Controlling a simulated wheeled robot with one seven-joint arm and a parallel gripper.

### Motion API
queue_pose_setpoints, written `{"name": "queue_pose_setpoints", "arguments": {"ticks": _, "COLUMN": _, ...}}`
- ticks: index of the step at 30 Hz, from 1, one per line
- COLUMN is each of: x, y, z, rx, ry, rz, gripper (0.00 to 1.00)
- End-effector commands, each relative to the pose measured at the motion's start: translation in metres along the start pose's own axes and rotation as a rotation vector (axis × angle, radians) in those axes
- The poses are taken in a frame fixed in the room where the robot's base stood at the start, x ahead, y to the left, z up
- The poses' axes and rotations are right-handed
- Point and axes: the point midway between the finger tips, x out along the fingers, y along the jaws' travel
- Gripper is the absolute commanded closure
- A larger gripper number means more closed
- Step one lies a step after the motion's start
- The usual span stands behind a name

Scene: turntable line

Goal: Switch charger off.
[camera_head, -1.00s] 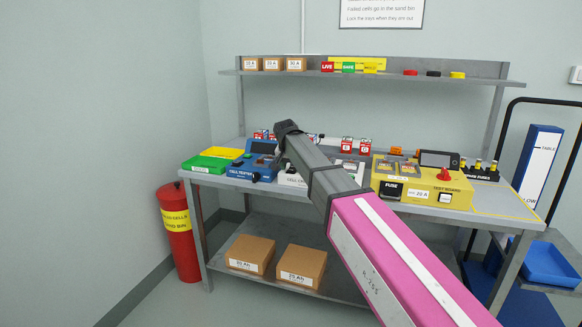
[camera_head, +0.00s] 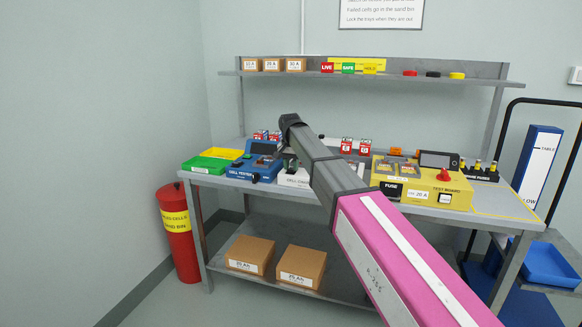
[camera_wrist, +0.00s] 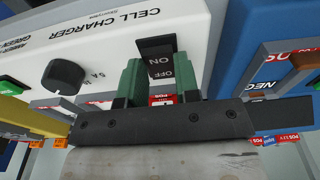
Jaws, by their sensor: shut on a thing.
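The cell charger (camera_head: 295,180) is a white box on the bench, partly hidden by my arm in the head view. In the wrist view its white top (camera_wrist: 100,35) fills the upper left. A black rocker switch (camera_wrist: 158,50) there is marked ON and OFF; I cannot tell which side is pressed. My gripper (camera_wrist: 155,75) has its green fingers on either side of the OFF half, shut on the switch. A red label shows between the fingers, nearer the palm.
A black knob (camera_wrist: 63,77) sits left of the switch. The blue cell tester (camera_head: 245,173) stands left of the charger, the yellow test board (camera_head: 425,185) right. Red-and-white cells (camera_head: 346,145) stand behind. A shelf (camera_head: 390,78) runs above the bench.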

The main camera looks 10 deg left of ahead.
Motion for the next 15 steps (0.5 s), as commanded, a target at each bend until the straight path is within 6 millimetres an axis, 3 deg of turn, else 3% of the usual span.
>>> {"name": "queue_pose_setpoints", "arguments": {"ticks": 8, "x": -0.0006, "y": -0.0003, "z": 0.0001, "rx": 0.000, "ry": -0.004, "rz": -0.001, "gripper": 0.94}}
{"name": "queue_pose_setpoints", "arguments": {"ticks": 9, "x": -0.0006, "y": -0.0003, "z": 0.0001, "rx": 0.000, "ry": -0.003, "rz": -0.001, "gripper": 0.57}}
{"name": "queue_pose_setpoints", "arguments": {"ticks": 10, "x": -0.0005, "y": -0.0003, "z": 0.0001, "rx": 0.000, "ry": -0.003, "rz": -0.001, "gripper": 0.47}}
{"name": "queue_pose_setpoints", "arguments": {"ticks": 15, "x": -0.0003, "y": -0.0003, "z": 0.0000, "rx": 0.000, "ry": -0.003, "rz": -0.001, "gripper": 0.45}}
